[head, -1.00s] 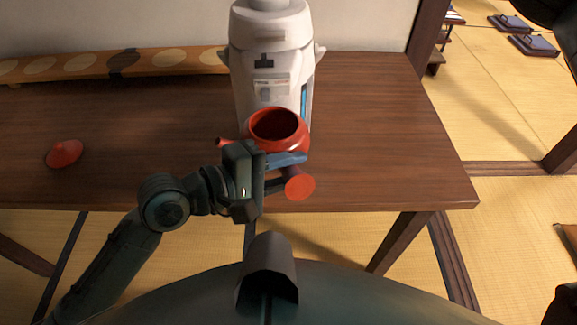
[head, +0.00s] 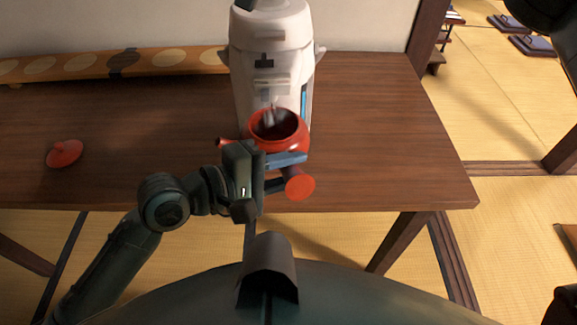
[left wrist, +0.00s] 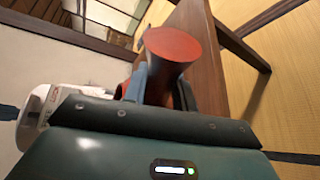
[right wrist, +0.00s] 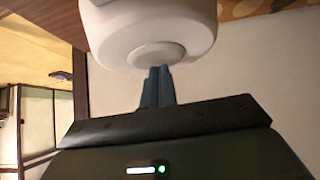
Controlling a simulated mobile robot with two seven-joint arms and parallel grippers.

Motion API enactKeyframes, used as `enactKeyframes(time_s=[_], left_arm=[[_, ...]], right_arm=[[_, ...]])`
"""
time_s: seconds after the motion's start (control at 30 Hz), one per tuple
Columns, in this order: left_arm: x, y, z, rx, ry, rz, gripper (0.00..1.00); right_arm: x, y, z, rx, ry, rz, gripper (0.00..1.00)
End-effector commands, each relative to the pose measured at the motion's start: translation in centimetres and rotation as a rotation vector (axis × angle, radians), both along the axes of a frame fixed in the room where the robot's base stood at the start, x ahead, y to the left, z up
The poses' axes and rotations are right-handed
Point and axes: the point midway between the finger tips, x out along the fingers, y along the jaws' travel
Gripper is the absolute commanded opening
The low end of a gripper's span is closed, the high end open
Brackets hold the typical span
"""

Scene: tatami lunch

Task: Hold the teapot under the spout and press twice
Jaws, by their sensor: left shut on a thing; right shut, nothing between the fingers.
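The red teapot (head: 297,140), without its lid, is held upright at the front of the white dispenser (head: 270,55), its opening under the spout area. A pale, glinting stream runs down into the teapot. My left gripper (head: 287,164) is shut on the teapot's side handle (head: 299,187); the handle's round end also shows in the left wrist view (left wrist: 172,43). My right gripper (right wrist: 160,72) is shut and empty, its fingertips at the round button (right wrist: 158,54) on the dispenser's top. Its dark tip (head: 247,4) shows at the head view's upper edge. The spout itself is hard to make out.
The red lid (head: 65,153) lies on the left of the brown wooden table (head: 390,130). A patterned orange runner (head: 180,60) lies along the table's back left. The table right of the dispenser is clear. Dark blue cushions (head: 510,22) lie on the tatami beyond.

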Motion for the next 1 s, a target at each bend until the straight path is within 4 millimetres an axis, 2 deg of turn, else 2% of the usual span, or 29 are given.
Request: enactKeyframes(time_s=[0.03,0.37,1.0], left_arm=[[0.0,0.0,0.1,-0.002,-0.005,0.000,0.00],[0.0,0.0,0.1,-0.002,-0.005,0.000,0.00],[0.0,0.0,0.2,-0.002,-0.005,0.000,0.00]], right_arm=[[-0.2,0.0,-0.6,-0.004,0.013,0.001,0.00],[-0.2,0.1,-0.4,-0.005,0.014,0.002,0.00],[-0.1,0.1,2.9,-0.002,0.006,0.002,0.00]])
